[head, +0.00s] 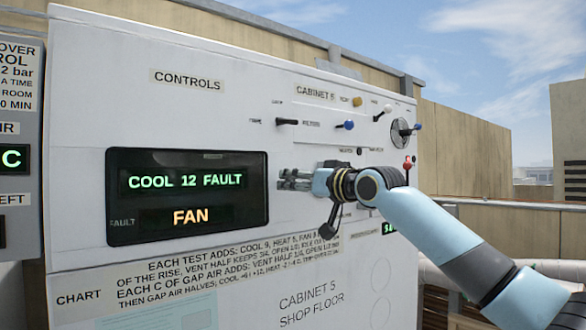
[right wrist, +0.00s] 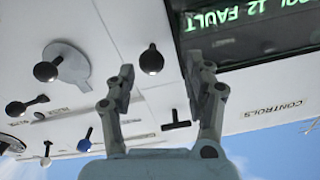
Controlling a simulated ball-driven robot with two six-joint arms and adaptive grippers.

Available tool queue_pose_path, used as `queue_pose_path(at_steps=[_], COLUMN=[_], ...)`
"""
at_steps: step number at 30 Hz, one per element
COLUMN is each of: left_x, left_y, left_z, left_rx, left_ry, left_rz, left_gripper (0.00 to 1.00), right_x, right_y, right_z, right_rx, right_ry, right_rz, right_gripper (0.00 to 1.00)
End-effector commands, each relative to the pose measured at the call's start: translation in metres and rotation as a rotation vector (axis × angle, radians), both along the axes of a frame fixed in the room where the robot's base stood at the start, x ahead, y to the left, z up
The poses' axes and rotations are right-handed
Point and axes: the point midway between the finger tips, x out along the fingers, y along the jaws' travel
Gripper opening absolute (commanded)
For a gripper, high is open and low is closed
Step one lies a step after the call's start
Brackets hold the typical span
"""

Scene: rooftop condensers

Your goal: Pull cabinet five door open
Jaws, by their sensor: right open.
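Cabinet five is a white panel front (head: 200,50) with a "CABINET 5" label (head: 315,93) and a lit display (head: 187,196) reading "COOL 12 FAULT" and "FAN". My right gripper (head: 284,180) is in front of the panel, just right of the display. In the right wrist view its two fingers are spread (right wrist: 162,78), with nothing held. A black knob (right wrist: 150,60) shows between the fingertips, and a dark T-shaped handle (right wrist: 177,125) shows between the finger bases. I cannot tell which part is the door's handle. My left gripper is not in view.
A black lever (head: 288,122), a blue knob (head: 346,125), a round grey dial (head: 401,131) and a red-tipped lever (head: 407,165) stick out from the panel near my right arm. Another control box (head: 20,130) stands at the left edge. A railing (head: 510,203) runs behind at right.

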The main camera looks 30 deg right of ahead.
Motion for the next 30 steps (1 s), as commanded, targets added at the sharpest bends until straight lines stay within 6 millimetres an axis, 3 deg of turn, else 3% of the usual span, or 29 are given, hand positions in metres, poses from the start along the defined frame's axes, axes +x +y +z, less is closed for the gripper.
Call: queue_pose_path(at_steps=[4,9,21,30], left_x=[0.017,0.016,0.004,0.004], left_y=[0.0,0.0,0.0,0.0], left_z=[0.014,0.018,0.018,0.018], left_rx=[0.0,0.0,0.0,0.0], left_ry=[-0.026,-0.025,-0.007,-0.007], left_rz=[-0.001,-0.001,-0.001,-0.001], left_gripper=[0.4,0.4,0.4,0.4], right_x=[0.03,0.052,0.059,0.059], right_y=[0.001,0.0,0.001,0.002], right_z=[0.004,0.002,0.0,0.0], right_rx=[-0.028,-0.047,-0.05,-0.049], right_ry=[-0.003,-0.004,-0.004,-0.004], right_rz=[-0.006,-0.011,-0.011,-0.009], right_gripper=[0.53,0.53,0.53,0.14])
